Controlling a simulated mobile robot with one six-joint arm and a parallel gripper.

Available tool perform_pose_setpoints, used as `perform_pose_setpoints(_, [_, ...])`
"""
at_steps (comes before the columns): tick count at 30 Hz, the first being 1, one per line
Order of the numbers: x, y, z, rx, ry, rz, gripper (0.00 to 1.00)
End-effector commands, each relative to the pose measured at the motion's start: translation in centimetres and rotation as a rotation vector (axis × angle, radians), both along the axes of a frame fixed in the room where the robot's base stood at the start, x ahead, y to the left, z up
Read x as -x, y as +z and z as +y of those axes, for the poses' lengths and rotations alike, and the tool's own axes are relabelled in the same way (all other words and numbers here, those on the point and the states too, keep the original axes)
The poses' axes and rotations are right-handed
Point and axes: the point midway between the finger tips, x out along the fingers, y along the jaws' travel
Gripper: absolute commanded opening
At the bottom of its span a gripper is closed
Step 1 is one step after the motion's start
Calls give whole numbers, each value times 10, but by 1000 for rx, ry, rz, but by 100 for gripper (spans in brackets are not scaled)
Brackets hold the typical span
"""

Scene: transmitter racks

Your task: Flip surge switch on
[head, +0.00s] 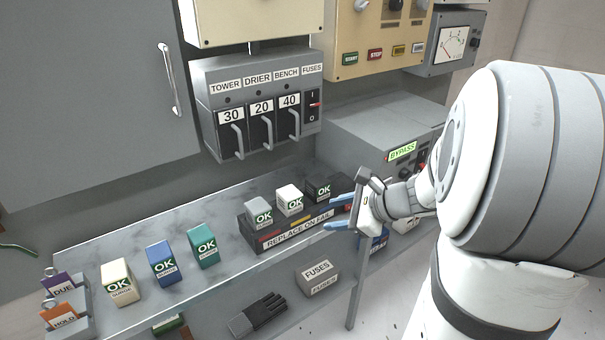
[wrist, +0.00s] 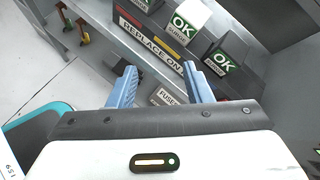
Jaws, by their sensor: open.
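No switch with a readable surge label shows. A black rocker switch (head: 313,106) marked I and O, with a red strip, sits at the right end of the grey fuse panel (head: 260,75). A grey box (head: 375,130) with a green BYPASS label (head: 402,151) has small red and black controls, partly hidden by my arm. My gripper (head: 338,211) is open and empty, its blue fingers pointing left beside the tray of OK blocks. In the wrist view my gripper (wrist: 160,70) faces the tray's REPLACE ON FAIL edge.
A dark tray (head: 272,246) on the bench holds white, grey and black OK SURGE blocks. Cream, blue and teal blocks (head: 203,247) stand to its left. A grey post (head: 357,280) rises near my gripper. A glove (head: 258,317) and a FUSES box (head: 318,278) lie on the shelf below.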

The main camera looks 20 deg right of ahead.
Motion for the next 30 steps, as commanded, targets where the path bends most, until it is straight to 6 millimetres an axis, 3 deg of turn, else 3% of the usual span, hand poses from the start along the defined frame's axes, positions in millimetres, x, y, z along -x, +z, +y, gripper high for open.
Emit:
perform_pose_setpoints(1, [-12, -34, -24, -95, -129, 15, 45])
perform_pose_setpoints(3, [-25, -50, -54, -216, -289, 22, 45])
perform_pose_setpoints(6, [-37, -68, -90, -348, -461, 21, 45])
perform_pose_setpoints(10, [-43, -80, -119, -447, -587, 17, 45])
perform_pose_setpoints(14, [-51, -84, -125, -477, -623, 14, 45])
perform_pose_setpoints(24, [-96, -104, -107, -476, -621, 15, 45])
perform_pose_setpoints(30, [-110, -109, -103, -474, -622, 13, 45])
